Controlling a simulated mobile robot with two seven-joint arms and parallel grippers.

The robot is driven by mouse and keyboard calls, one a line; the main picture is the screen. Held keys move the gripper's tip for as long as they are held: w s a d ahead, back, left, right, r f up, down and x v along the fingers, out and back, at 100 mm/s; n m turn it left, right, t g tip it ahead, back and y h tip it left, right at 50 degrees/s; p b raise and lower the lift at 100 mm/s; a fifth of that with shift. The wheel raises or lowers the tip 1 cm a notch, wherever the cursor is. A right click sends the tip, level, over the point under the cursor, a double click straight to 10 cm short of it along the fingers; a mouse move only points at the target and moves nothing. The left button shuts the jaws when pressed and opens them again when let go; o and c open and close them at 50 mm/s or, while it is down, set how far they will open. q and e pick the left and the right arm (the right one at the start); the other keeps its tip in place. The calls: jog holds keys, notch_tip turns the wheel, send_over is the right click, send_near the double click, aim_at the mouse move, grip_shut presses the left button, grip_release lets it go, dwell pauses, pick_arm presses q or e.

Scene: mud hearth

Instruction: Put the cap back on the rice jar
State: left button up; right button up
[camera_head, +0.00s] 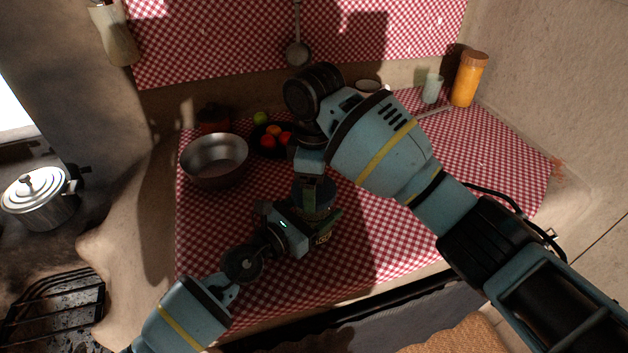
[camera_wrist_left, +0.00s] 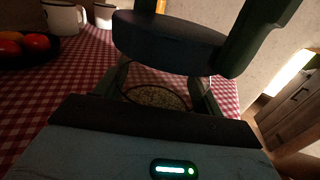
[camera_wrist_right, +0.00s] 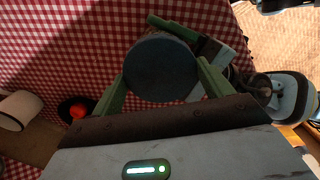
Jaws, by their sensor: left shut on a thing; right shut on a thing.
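The dark blue round cap (camera_wrist_right: 160,68) is between the green fingers of my right gripper (camera_wrist_right: 162,78), which is shut on it. The rice jar (camera_wrist_left: 155,96), clear with pale grains inside and an open top, is between the fingers of my left gripper (camera_wrist_left: 160,90), which is shut on it. In the left wrist view the cap (camera_wrist_left: 168,42) appears above the jar mouth, apart from it. In the head view the cap (camera_head: 313,196) is above my left gripper; the jar is mostly hidden there. The cap hides the jar in the right wrist view.
A metal bowl (camera_head: 216,172) and a dark fruit bowl (camera_head: 262,150) stand behind left. A glass (camera_head: 432,90) and an orange jar (camera_head: 467,82) stand at the back right. White mugs (camera_wrist_left: 62,17) are at the back. The checked cloth (camera_head: 495,165) is clear at right.

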jog(key=m, duration=0.3)
jog(key=shift+m, duration=0.3)
jog(key=m, duration=0.8)
jog(key=shift+m, duration=0.4)
jog(key=m, duration=0.4)
jog(key=shift+m, duration=0.4)
jog(key=m, duration=0.4)
jog(key=shift+m, duration=0.3)
jog(key=m, duration=1.1)
jog(key=shift+m, duration=0.4)
jog(key=o, duration=0.9)
jog(key=shift+o, duration=0.2)
jog(key=shift+r, duration=2.15)
